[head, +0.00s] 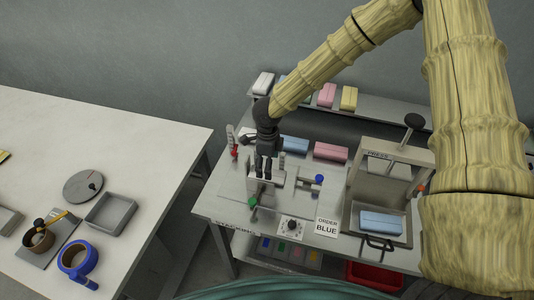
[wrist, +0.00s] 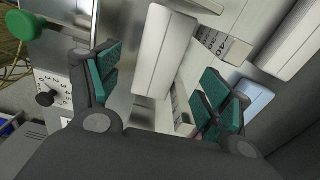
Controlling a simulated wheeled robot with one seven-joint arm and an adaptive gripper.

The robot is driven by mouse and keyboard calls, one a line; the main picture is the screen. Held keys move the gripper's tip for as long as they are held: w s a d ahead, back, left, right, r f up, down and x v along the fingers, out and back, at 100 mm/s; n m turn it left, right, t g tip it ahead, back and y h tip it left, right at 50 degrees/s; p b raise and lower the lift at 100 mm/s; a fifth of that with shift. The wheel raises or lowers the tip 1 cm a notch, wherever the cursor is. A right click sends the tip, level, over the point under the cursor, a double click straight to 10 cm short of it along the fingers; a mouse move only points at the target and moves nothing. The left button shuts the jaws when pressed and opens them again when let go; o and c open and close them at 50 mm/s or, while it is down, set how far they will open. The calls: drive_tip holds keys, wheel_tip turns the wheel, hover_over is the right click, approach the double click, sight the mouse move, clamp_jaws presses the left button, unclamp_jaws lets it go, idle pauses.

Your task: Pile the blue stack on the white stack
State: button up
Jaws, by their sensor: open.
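My gripper (head: 265,169) is open and points down over the stacking fixture (head: 272,184) on the bench. In the wrist view its fingers (wrist: 165,82) stand apart, with a pale white block (wrist: 165,48) between and beyond them. I cannot tell whether that block is the white stack or part of the fixture, nor whether the fingers touch it. One blue stack (head: 294,146) lies at the back of the bench, left of a pink one. Another blue stack (head: 381,222) lies in the press tray. A white stack (head: 264,82) is on the rear shelf.
The press (head: 391,160) stands right of the fixture. A green knob (head: 251,201) and a blue knob (head: 319,179) stick out nearby. A dial (head: 291,226) and an "ORDER BLUE" sign (head: 326,227) are at the front. A pink stack (head: 330,151) lies behind.

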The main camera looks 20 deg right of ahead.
sight(278, 177)
drive_tip(key=shift+f+p, duration=0.55)
drive_tip(key=shift+f, duration=1.8)
drive_tip(key=shift+c, duration=0.4)
drive_tip(key=c, duration=1)
